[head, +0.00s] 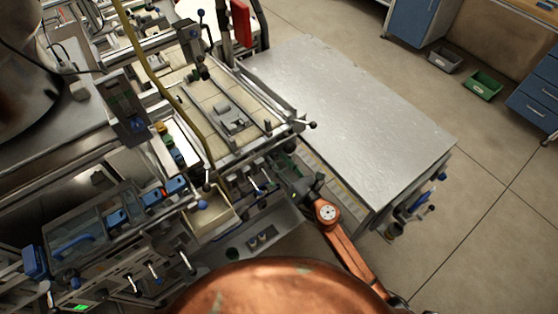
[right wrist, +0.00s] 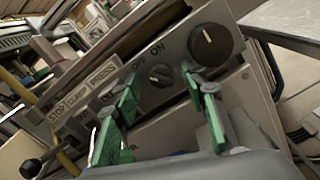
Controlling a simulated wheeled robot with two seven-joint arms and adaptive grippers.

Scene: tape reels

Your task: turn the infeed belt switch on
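In the right wrist view, a small dark rotary switch (right wrist: 160,75) sits on a grey panel (right wrist: 176,47) below the printed words OFF and ON. I cannot tell clearly which way its pointer faces. My right gripper (right wrist: 160,80) is open, with one green finger on each side of the switch as seen from the wrist. Whether the fingers touch it cannot be told. In the head view my right gripper (head: 292,178) is at the machine's front edge, at the end of the copper arm; the switch is not distinguishable there. My left gripper is not in view.
A larger black knob (right wrist: 210,45) is just right of the switch. In the head view, a bare grey table (head: 360,110) stands right of the machine.

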